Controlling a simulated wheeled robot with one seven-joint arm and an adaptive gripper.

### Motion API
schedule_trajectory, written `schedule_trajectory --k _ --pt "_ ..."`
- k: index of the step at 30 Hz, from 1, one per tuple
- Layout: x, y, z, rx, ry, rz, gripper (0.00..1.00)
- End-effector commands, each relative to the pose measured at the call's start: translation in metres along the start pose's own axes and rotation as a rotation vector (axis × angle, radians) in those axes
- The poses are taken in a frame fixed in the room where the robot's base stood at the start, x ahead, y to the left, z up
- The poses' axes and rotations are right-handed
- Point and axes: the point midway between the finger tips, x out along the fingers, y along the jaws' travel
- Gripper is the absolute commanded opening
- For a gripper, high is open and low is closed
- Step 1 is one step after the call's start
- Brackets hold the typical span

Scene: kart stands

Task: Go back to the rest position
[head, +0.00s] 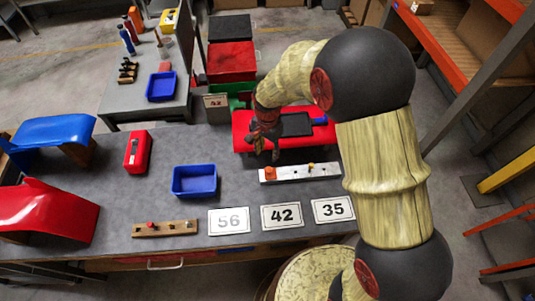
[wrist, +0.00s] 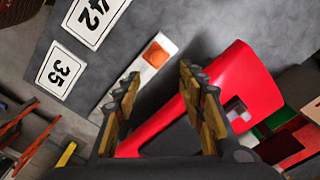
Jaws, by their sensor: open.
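My gripper (head: 265,146) hangs over the grey table, in front of the red kart body part (head: 240,130) and behind the white strip (head: 285,175). In the wrist view my gripper (wrist: 160,78) has its two fingers spread apart, with nothing between them. The white strip (wrist: 145,68) with an orange patch shows beyond the fingertips. The red part (wrist: 238,75) lies to the right, partly hidden by the right finger. In the head view my arm rises from the lower right and bends over the table to the gripper.
Number cards 56 (head: 229,221), 42 (head: 281,216) and 35 (head: 332,209) lie along the front edge. A blue bin (head: 194,181), a red box (head: 137,152) and a wooden strip (head: 164,230) stand left. An orange-edged shelf (head: 460,59) is on the right.

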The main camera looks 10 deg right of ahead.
Motion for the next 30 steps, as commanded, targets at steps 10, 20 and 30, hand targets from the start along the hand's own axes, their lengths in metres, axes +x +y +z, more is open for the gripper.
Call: schedule_trajectory --k 10,20,30 --pt "0.0 0.0 0.0 0.0 0.0 0.0 0.4" --pt "0.0 0.002 0.001 -0.102 -0.005 0.008 0.4" --pt "-0.021 0.064 0.033 -0.508 -0.076 0.075 0.4"
